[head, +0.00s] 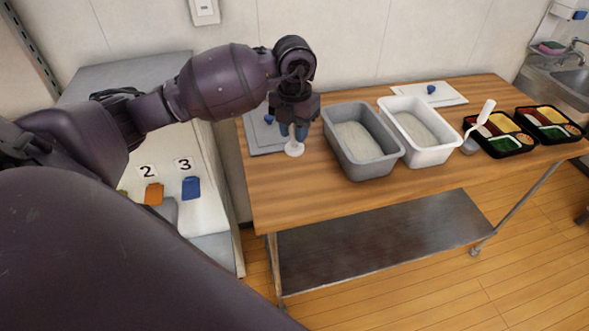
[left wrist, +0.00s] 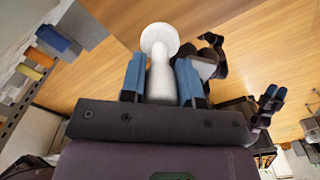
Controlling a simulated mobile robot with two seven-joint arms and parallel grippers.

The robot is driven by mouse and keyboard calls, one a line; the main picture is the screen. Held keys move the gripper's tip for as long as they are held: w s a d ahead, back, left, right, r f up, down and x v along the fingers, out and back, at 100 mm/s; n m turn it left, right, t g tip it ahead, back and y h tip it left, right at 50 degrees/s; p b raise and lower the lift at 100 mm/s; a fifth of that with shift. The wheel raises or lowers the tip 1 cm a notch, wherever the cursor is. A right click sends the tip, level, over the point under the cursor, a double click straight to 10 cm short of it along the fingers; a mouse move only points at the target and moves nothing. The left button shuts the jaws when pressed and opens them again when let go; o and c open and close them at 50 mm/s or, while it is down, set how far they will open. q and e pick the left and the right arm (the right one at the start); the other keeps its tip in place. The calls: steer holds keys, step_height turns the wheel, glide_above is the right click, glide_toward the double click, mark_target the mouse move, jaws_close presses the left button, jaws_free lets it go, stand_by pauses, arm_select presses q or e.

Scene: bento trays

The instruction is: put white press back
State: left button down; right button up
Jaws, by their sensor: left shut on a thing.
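My left gripper (head: 292,131) points down over the left end of the wooden table, with its blue fingers shut on the white press (head: 294,149). In the left wrist view the press (left wrist: 160,62) stands between the two blue fingers, its stem gripped and its round disc beyond the fingertips. In the head view the disc hangs low near the front edge of a grey lid (head: 262,145); I cannot tell whether it touches the table. My right gripper (left wrist: 272,96) shows small in the left wrist view, its jaw gap unclear, and is not in the head view.
A grey tub (head: 338,152) and a white tub (head: 440,154) of rice stand just right of the gripper. A white lid (head: 455,95) lies behind. A white-handled scoop (head: 485,112) and two filled bento trays (head: 512,152) (head: 572,138) are farther right. The table's front left is clear.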

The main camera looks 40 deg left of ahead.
arm_select(q)
step_height(320, 180, down, 12)
steer(key=shift+f, duration=0.15)
stand_by(0.4)
steer(key=shift+f, duration=0.1)
steer(key=shift+f+b, duration=0.1)
steer(key=shift+b, duration=0.2)
steer(key=c, duration=0.8)
jaws_free()
steer(key=shift+c, duration=0.2)
step_height(320, 180, up, 12)
steer(key=shift+s+r, duration=0.1)
steer(key=shift+r, duration=0.1)
